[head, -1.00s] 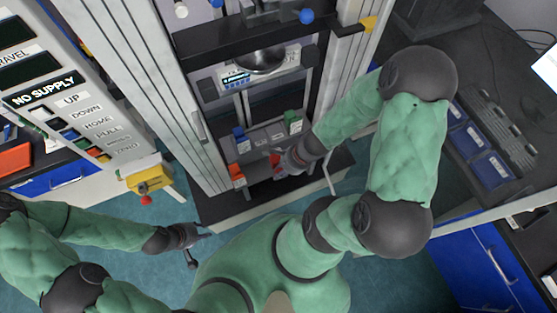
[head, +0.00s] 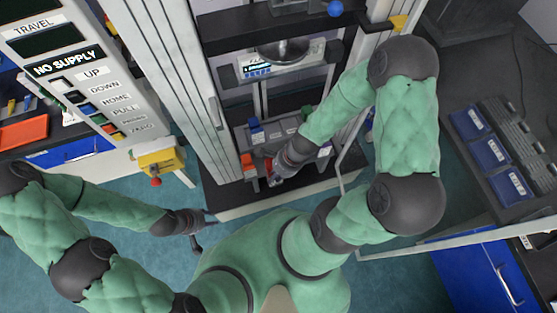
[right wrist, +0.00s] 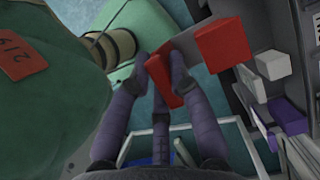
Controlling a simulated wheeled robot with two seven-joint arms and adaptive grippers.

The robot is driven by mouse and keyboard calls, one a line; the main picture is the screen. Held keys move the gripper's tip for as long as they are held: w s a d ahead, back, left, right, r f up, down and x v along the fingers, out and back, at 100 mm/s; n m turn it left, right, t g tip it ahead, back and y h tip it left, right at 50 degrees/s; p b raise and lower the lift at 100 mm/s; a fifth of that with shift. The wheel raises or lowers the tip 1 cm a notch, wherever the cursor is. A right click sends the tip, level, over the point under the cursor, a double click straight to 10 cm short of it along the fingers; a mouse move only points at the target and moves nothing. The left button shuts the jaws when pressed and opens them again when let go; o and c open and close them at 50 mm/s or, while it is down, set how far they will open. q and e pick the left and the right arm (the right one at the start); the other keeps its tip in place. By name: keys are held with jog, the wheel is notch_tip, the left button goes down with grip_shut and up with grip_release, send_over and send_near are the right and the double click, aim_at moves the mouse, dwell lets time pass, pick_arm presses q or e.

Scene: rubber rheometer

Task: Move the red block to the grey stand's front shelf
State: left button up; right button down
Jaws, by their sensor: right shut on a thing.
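My right gripper (head: 274,177) is at the front of the grey stand (head: 288,126), low inside the machine frame. It is shut on a red block (head: 268,165), which also shows between the fingertips in the right wrist view (right wrist: 163,80). The block looks tilted there; whether it touches the stand is unclear. A second, orange-red block (head: 247,165) sits at the stand's front left, just left of the held one; it looks larger in the right wrist view (right wrist: 222,43). My left gripper (head: 211,219) is away to the left, empty; its finger gap is too small to judge.
A blue block (head: 256,130) is at the stand's back left. My right forearm hides the stand's right part. Machine columns (head: 205,90) rise to the left. A yellow box with a red button (head: 160,160) hangs at left. Blue bins (head: 490,150) lie on the right bench.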

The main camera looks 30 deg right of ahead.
aim_at(267, 172)
jog(key=w, duration=0.1)
jog(key=w+d+f, duration=0.2)
jog(key=shift+w+d, duration=0.2)
jog(key=shift+w, duration=0.2)
jog(key=w+d+f+b, duration=0.3)
jog(key=w+f+b, duration=0.1)
jog(key=f, duration=0.5)
jog(key=shift+w+f, duration=0.15)
jog(key=shift+w, duration=0.25)
jog(key=shift+f+b, duration=0.15)
jog(key=shift+b, duration=0.15)
jog(key=c, duration=1.1)
grip_release()
jog(key=shift+c, duration=0.2)
